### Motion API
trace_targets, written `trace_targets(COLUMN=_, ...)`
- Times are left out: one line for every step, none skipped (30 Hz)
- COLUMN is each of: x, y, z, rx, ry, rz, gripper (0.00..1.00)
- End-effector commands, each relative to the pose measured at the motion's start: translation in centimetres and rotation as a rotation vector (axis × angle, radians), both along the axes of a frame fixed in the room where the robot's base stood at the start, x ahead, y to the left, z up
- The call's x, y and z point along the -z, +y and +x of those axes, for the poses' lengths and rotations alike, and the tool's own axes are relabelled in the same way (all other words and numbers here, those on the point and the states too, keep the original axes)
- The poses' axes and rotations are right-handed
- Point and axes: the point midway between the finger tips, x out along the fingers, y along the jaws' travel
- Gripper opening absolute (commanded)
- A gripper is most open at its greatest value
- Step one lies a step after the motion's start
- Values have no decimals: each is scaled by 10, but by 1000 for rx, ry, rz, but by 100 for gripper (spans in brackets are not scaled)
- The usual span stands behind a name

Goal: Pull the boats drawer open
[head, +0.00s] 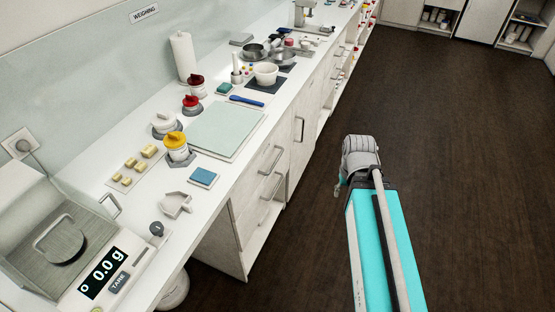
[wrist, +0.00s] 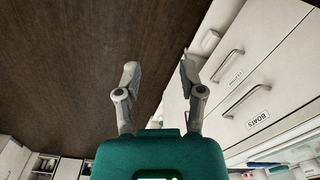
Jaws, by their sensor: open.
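The boats drawer (wrist: 278,92) has a pale front with a black-on-white BOATS label (wrist: 258,118) and a grey bar handle (wrist: 245,98). It is the drawer nearest the worktop and looks shut. In the head view, the top drawer handle (head: 270,160) shows under the counter. My gripper (wrist: 157,72) is open and empty over the dark floor, apart from the drawer fronts. In the wrist view the handle lies to the right of the fingers. In the head view my arm stands right of the drawers, and the fingers are mostly hidden.
A second drawer (wrist: 220,50), its label too small to read, adjoins the boats drawer. The white worktop (head: 225,185) carries a scale (head: 75,255), jars, a pale green board (head: 228,130) and bowls. The dark floor (head: 450,150) right of the counter is clear.

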Motion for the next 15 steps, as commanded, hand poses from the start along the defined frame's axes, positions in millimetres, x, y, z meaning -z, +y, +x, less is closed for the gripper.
trace_targets(x=5, y=1, z=3, rx=2, ry=-2, rz=10, gripper=51)
trace_targets(x=7, y=2, z=4, rx=3, ry=-4, rz=18, gripper=51)
trace_targets(x=11, y=4, z=7, rx=5, ry=-6, rz=31, gripper=51)
trace_targets(x=14, y=6, z=9, rx=6, ry=-8, rz=44, gripper=51)
trace_targets(x=17, y=9, z=11, rx=12, ry=-11, rz=57, gripper=51)
trace_targets(x=22, y=12, z=15, rx=16, ry=-14, rz=80, gripper=51)
trace_targets(x=26, y=14, z=18, rx=19, ry=-17, rz=97, gripper=51)
trace_targets(x=31, y=18, z=22, rx=21, ry=-21, rz=118, gripper=51)
trace_targets(x=37, y=22, z=27, rx=25, ry=-26, rz=147, gripper=51)
trace_targets(x=42, y=25, z=31, rx=28, ry=-30, rz=170, gripper=51)
trace_targets(x=46, y=28, z=35, rx=32, ry=-35, rz=195, gripper=51)
trace_targets(x=53, y=33, z=42, rx=37, ry=-42, rz=230, gripper=51)
trace_targets(x=57, y=37, z=46, rx=41, ry=-47, rz=257, gripper=51)
trace_targets(x=62, y=40, z=51, rx=46, ry=-51, rz=285, gripper=51)
trace_targets(x=68, y=45, z=57, rx=52, ry=-58, rz=323, gripper=51)
